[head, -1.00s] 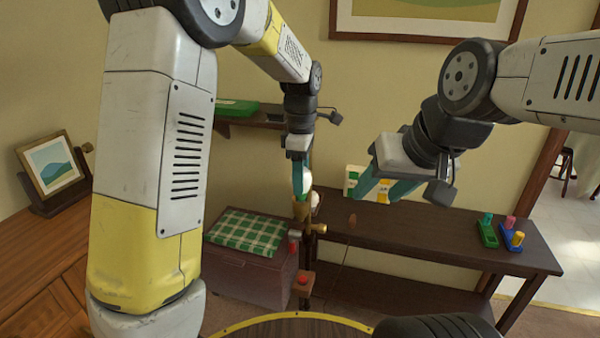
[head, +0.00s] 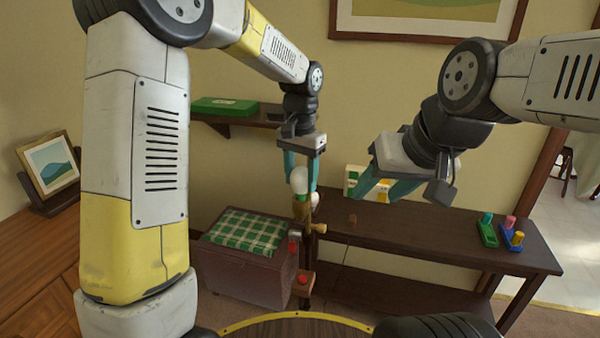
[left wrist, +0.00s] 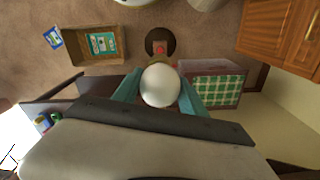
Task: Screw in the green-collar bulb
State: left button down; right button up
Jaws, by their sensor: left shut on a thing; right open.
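A white bulb (head: 300,180) stands upright at the top of a brass-coloured lamp socket (head: 302,208). My left gripper (head: 301,188) points down with its teal fingers on either side of the bulb, shut on it. The bulb's white globe (left wrist: 160,85) also shows between the fingers in the left wrist view. The bulb's collar is too small or hidden, so its colour cannot be told. My right gripper (head: 376,198) is open and empty, to the right of the lamp and above the dark shelf table.
A chest with a green checked cloth (head: 248,232) stands left of the lamp. The dark shelf table (head: 430,238) behind carries a green block (head: 487,233) and a blue block (head: 510,241) with coloured pegs. A red button (head: 303,279) sits low on the lamp stand.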

pick_arm(q)
jog(key=m, duration=0.3)
jog(key=shift+m, duration=0.3)
jog(key=c, duration=0.6)
grip_release()
jog(key=shift+o, duration=0.2)
